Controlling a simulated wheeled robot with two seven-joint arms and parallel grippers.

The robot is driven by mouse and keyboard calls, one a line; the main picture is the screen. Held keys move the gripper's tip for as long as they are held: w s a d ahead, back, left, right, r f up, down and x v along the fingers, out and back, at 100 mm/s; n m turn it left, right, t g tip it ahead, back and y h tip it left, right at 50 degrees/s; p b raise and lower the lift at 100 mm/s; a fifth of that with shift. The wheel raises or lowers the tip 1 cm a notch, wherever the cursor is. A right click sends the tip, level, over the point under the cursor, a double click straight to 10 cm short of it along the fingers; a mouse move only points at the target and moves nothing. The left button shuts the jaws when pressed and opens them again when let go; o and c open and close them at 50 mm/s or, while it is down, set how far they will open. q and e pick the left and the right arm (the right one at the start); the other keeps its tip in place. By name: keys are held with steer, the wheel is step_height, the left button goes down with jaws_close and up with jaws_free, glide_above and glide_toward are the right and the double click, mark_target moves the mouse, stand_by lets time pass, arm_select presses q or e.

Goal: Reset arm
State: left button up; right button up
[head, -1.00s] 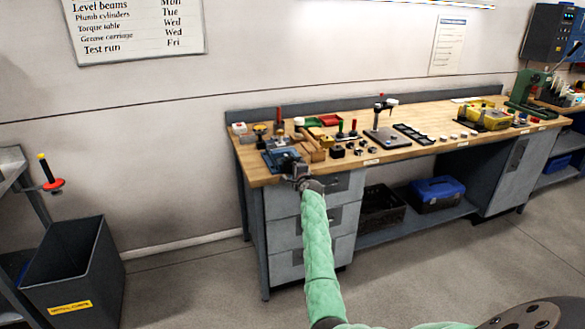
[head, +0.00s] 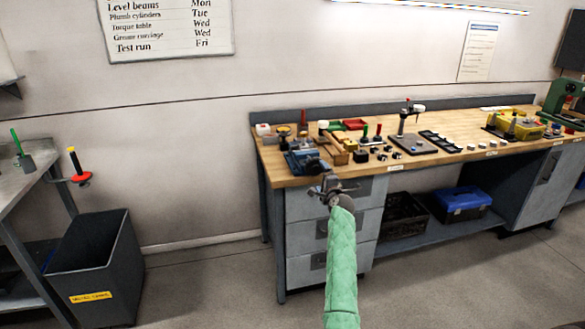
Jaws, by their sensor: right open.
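My right arm, in a green padded sleeve, reaches up from the bottom of the head view. My right gripper (head: 330,188) is open in front of the left end of the workbench (head: 290,172), over the drawer fronts in the picture. Nothing shows between its fingers. A blue vise-like tool (head: 304,161) lies on the bench top just behind and left of it. My left gripper is not in view.
A dark bin (head: 97,262) stands on the floor at left, beside a grey side table (head: 32,180). Small parts, trays and a stand (head: 408,135) crowd the bench top. A blue toolbox (head: 463,203) sits on the lower shelf. Floor between bin and bench is clear.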

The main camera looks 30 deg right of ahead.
steer(key=s+a+f+n+g+y, duration=0.1)
steer(key=a+f+n+g+y, duration=0.15)
steer(key=a+n, duration=0.5)
steer(key=a+f+n+g+y, duration=0.1)
steer(key=a+n+g, duration=0.2)
steer(key=a+n, duration=0.4)
steer(key=s+a+f+n+g, duration=0.2)
steer(key=s+a+f+n, duration=0.1)
steer(key=s+a+f, duration=0.5)
steer(key=s+a+f+n+g, duration=0.25)
steer(key=s+a+f, duration=0.35)
steer(key=f, duration=0.4)
steer(key=s+a+f+n+g, duration=0.1)
steer(key=s+a+f, duration=0.3)
steer(key=s+f, duration=0.3)
steer(key=s+a+f+n+g+y, duration=0.1)
steer(key=s+a+f, duration=0.3)
steer(key=s, duration=0.4)
steer(key=s+a+f+n+g, duration=0.1)
steer(key=s+a+f, duration=0.2)
steer(key=s+f, duration=0.4)
steer(key=s+a+f+g, duration=0.1)
steer(key=s+f, duration=0.3)
steer(key=s, duration=0.7)
steer(key=s+a+f+g, duration=0.2)
steer(key=s+f, duration=0.2)
steer(key=s, duration=0.7)
steer(key=shift+s+f+n, duration=0.25)
steer(key=shift+n, duration=0.05)
